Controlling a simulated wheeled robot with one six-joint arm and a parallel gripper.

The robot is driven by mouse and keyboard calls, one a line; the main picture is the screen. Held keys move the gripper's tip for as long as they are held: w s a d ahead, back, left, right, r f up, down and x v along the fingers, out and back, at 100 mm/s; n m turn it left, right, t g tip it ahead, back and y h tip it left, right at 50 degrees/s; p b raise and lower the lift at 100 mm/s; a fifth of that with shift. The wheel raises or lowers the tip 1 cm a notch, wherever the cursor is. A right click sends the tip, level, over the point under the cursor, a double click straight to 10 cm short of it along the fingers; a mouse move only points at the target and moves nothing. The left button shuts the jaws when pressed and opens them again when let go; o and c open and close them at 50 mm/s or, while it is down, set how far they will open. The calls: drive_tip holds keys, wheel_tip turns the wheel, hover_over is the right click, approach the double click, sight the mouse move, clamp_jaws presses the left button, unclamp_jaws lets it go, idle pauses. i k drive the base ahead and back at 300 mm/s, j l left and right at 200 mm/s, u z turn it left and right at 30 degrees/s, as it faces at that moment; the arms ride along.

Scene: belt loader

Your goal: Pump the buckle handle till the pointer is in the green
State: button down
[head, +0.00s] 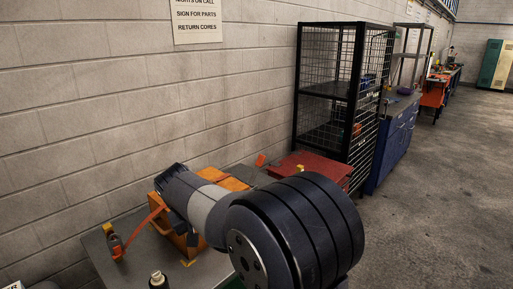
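An orange box (184,240) stands on a grey bench (128,268) against the block wall, largely behind my arm. An orange strap (147,227) runs from the box down to the left. At its lower end is a small orange and dark piece with a yellow top (114,241); I cannot tell whether it is the buckle. No buckle handle, pointer or green zone can be made out. My arm crosses above the box and hides much of it. My gripper's fingers are not in view.
A red cabinet (313,166), a black wire cage (345,105) and a blue cabinet (392,150) line the wall beyond. The concrete floor (440,195) at right is clear.

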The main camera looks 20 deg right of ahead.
sight(261, 160)
drive_tip(key=i+l, duration=0.2)
drive_tip(key=i+l+u, duration=0.1)
drive_tip(key=l, duration=0.3)
drive_tip(key=i+l, duration=0.3)
drive_tip(key=i+l+u, duration=0.1)
drive_tip(key=l, duration=0.25)
drive_tip(key=i+l+u, duration=0.1)
drive_tip(key=i+l, duration=0.4)
drive_tip(key=l, duration=0.2)
drive_tip(key=i+l+u, duration=0.1)
drive_tip(key=l, duration=0.25)
drive_tip(key=i+l, duration=0.2)
drive_tip(key=l, duration=0.15)
